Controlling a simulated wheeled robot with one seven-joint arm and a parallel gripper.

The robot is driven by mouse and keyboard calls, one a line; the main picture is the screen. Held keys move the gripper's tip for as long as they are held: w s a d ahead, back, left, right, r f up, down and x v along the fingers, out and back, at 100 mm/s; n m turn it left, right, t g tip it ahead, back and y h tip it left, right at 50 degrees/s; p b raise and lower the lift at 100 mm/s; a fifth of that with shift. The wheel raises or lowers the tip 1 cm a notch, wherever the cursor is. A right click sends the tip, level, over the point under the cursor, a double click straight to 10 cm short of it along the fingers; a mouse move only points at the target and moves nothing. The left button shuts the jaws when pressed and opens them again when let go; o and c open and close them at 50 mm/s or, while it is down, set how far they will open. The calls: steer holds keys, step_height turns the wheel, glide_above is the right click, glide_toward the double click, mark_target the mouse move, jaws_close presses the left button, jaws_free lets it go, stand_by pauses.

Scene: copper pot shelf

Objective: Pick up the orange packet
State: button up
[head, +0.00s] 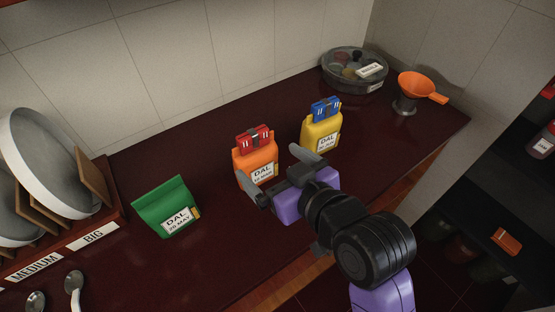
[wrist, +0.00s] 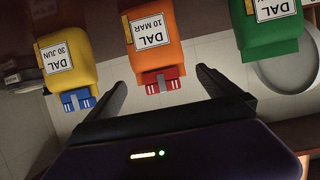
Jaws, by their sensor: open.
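The orange packet (head: 254,158) stands upright on the dark red counter (head: 225,245), closed by a red clip (head: 253,139). Its white label reads DAL 10 MAR. My gripper (head: 278,170) is open and empty, in front of the packet on its right side in the head view. In the wrist view the packet (wrist: 160,58) is in the middle, and its red clip (wrist: 162,80) shows between my two spread fingers (wrist: 160,86). The fingers are not closed on it. Part of the packet's lower right is close behind my finger in the head view.
A yellow packet (head: 318,133) with a blue clip stands to the right, a green packet (head: 165,206) to the left. A glass bowl (head: 340,82) and orange funnel (head: 416,84) are at the back right. A plate rack (head: 110,208) and spoons (head: 73,283) are left.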

mark_target(261, 165)
steer(key=x, duration=1.2)
steer(key=shift+s+d+f+p, duration=0.1)
steer(key=shift+d+f+p, duration=0.05)
steer(key=shift+f+p, duration=0.2)
steer(key=c, duration=1.6)
steer(key=shift+r, duration=0.15)
